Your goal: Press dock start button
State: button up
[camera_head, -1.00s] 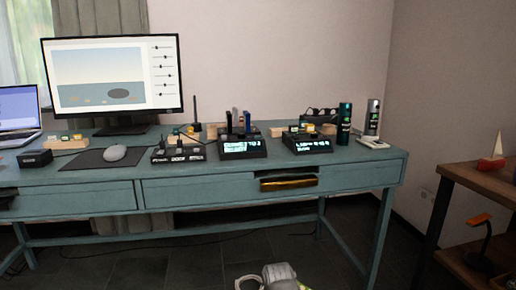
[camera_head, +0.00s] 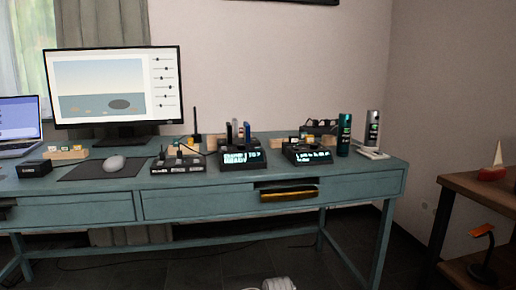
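Two black docks with lit displays stand on the blue-green desk (camera_head: 360,186). The middle dock (camera_head: 241,158) has several upright sticks or drives in its top. The right dock (camera_head: 308,154) is beside it, with small items at its back. A third low black unit (camera_head: 178,165) with a plugged-in cable stands to their left. Start buttons are too small to make out, and I cannot tell which unit has the one named in the task. A small white and grey piece at the bottom edge may be part of my arm; my gripper's fingers do not show.
A monitor (camera_head: 115,85), a laptop (camera_head: 20,124), a mouse (camera_head: 113,163) on a dark mat and a small black box (camera_head: 34,169) fill the left. Two spray cans (camera_head: 344,134) stand at the right. A wooden shelf (camera_head: 480,192) stands at the far right. The floor before the desk is clear.

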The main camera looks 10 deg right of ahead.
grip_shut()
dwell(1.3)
